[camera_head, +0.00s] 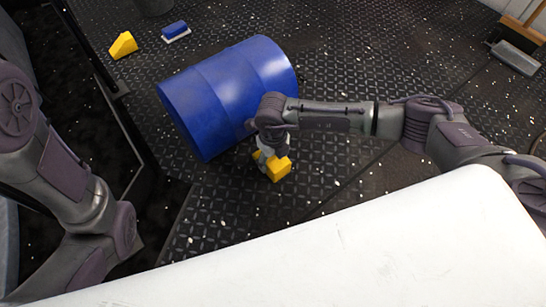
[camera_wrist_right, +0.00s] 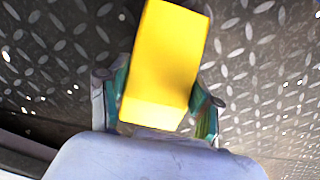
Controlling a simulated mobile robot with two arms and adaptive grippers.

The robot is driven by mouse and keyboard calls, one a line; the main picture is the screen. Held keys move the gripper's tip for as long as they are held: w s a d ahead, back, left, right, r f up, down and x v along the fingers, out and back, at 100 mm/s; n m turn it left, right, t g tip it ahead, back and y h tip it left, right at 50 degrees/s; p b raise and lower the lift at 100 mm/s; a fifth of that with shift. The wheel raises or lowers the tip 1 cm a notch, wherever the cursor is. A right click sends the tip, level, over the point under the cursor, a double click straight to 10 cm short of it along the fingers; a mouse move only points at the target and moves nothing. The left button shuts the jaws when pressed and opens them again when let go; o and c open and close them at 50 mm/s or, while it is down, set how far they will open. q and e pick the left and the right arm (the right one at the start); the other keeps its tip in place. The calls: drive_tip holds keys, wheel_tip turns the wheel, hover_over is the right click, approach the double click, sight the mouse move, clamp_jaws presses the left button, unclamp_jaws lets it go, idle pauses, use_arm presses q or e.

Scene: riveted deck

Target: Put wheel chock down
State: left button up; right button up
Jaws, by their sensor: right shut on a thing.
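A yellow wheel chock (camera_head: 279,169) is in my right gripper (camera_head: 270,157), just in front of the blue drum's lower side in the head view. In the right wrist view the chock (camera_wrist_right: 164,62) fills the space between the two fingers of the gripper (camera_wrist_right: 160,110), which are closed on its sides. I cannot tell whether the chock touches the deck or the drum. A second yellow wedge-shaped chock (camera_head: 123,45) lies on the deck at the upper left. My left arm is at the left edge, and its gripper is not visible.
A blue drum (camera_head: 229,92) lies on its side on the dark riveted deck (camera_head: 350,60). A blue and white brush-like object (camera_head: 175,31) lies behind it. A dustpan-like grey object (camera_head: 515,57) is at the upper right. A dark ledge edge runs along the left. Deck right of the drum is clear.

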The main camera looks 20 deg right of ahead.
sight(273, 158)
drive_tip(key=shift+f, duration=0.3)
drive_tip(key=o, duration=1.5)
drive_tip(key=shift+c, duration=0.2)
drive_tip(key=shift+r, duration=0.1)
drive_tip(key=shift+r, duration=0.45)
wheel_tip(273, 158, up, 12)
drive_tip(key=p, duration=0.9)
drive_tip(key=shift+p, duration=0.3)
